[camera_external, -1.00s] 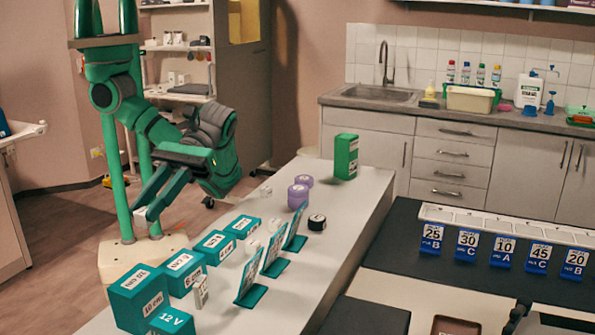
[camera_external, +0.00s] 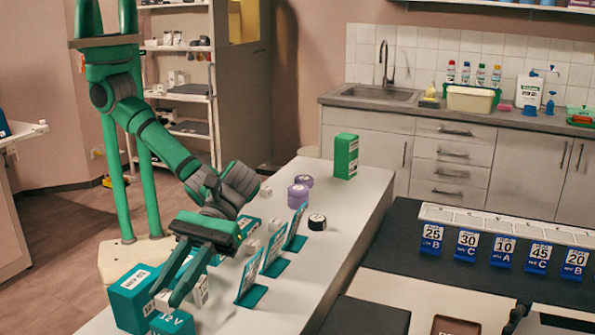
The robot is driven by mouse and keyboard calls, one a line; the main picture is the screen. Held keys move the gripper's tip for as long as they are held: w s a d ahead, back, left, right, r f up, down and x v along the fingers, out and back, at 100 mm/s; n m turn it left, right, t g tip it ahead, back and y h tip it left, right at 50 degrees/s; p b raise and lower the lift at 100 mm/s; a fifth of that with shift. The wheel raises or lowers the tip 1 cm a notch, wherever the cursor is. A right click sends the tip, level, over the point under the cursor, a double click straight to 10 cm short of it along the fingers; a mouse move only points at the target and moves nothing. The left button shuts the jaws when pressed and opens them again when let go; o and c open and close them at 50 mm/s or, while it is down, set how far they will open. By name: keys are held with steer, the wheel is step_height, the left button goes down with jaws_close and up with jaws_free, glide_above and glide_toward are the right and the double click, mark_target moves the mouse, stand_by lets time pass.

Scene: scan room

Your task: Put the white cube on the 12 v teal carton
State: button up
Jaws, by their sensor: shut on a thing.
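The white cube (camera_external: 161,302) is between the fingertips of my gripper (camera_external: 165,297), which is shut on it.
A larger teal carton (camera_external: 132,300) stands close left of the gripper. A small white box (camera_external: 201,292) is just right of it. Teal stands (camera_external: 250,280) with signs line the table's right side. Purple jars (camera_external: 298,196) and a green box (camera_external: 346,157) stand farther back.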

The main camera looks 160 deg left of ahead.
steer(key=shift+f, duration=1.2)
steer(key=shift+f, duration=0.1)
steer(key=o, duration=1)
steer(key=v, duration=1.2)
